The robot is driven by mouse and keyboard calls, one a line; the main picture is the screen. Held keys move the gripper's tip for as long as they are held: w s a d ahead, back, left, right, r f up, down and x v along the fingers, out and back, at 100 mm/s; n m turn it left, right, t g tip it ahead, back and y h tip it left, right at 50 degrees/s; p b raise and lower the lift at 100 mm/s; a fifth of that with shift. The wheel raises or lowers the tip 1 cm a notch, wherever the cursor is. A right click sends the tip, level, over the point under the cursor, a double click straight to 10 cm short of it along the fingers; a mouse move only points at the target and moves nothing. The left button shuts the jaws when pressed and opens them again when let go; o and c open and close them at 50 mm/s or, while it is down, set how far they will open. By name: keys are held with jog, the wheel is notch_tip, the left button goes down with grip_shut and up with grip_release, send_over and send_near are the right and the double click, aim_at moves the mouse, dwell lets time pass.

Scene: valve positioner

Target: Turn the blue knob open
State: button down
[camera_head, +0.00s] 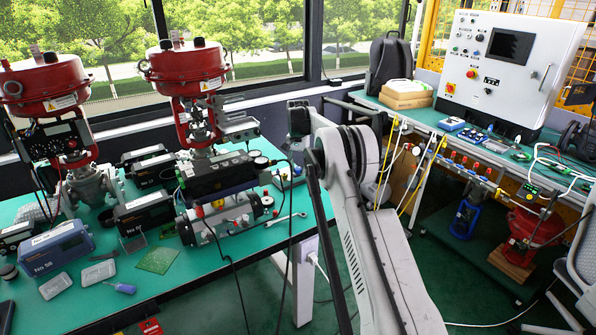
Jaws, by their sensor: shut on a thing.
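My arm rises from the bottom centre to a dark joint in the middle of the view. My gripper cannot be made out; the rest of the arm past that joint is hidden or too unclear to tell. A row of small red and blue valve handles (465,141) runs along a pipe at the front edge of the right bench. They are too small to tell which is the blue knob or how far it is turned. No contact between my gripper and a knob can be seen.
The green left table (160,285) carries two red-topped valve actuators (187,68), a black positioner (215,174) and several small devices. The right bench holds a white control panel (508,65). Cables hang below it, and a chair (580,255) stands at right.

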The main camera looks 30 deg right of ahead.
aim_at(298, 169)
jog(key=n+b, duration=0.1)
jog(key=n, duration=0.5)
jog(key=n+b, duration=0.1)
jog(key=n, duration=0.5)
jog(key=shift+n, duration=0.4)
dwell(0.3)
jog(key=c, duration=1.7)
grip_release()
jog(key=shift+r, duration=0.1)
notch_tip(298, 169, up, 12)
jog(key=shift+f, duration=0.1)
